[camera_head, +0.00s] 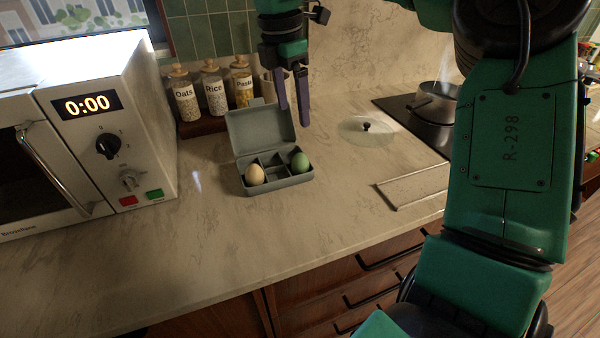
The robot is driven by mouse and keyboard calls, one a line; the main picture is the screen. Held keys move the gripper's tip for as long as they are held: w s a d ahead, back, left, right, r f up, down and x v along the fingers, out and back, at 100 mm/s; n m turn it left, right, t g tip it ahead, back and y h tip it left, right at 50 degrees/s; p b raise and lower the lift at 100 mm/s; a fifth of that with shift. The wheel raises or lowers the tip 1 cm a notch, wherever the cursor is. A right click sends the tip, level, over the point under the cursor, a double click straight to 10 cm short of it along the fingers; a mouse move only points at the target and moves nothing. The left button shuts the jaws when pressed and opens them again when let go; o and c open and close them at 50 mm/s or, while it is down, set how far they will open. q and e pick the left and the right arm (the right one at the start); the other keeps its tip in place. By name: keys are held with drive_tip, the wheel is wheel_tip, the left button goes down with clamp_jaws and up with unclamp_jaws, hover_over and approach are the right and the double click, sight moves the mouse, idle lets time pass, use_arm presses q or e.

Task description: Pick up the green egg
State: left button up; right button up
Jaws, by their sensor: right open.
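The green egg (300,162) sits in the right front compartment of an open grey egg box (283,183) on the counter. A beige egg (255,175) sits in the left front compartment of the same box. The box's lid (260,130) stands open at the back. My right gripper (293,117) hangs from above with its fingers pointing down, open and empty. In the picture its fingers are just above the green egg and partly in front of the lid's right side. I cannot tell the exact height between them. My left gripper is not in view.
A white microwave (150,100) stands at the left. Jars of oats (186,100), rice (215,95) and pasta (243,85) stand behind the box. A glass lid (367,135) lies to the right, near a pot (436,103) on the hob. The counter before the box is clear.

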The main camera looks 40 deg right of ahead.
sight(300, 155)
drive_tip(key=f, duration=0.4)
drive_tip(key=d+f+p, duration=0.1)
drive_tip(key=f, duration=0.3)
drive_tip(key=f+p, duration=0.1)
drive_tip(key=f, duration=0.3)
drive_tip(key=shift+s+d+f, duration=0.15)
drive_tip(key=shift+d+f, duration=0.05)
drive_tip(key=shift+d, duration=0.1)
drive_tip(key=shift+d+f, duration=0.1)
drive_tip(key=shift+f, duration=0.1)
drive_tip(key=c, duration=0.9)
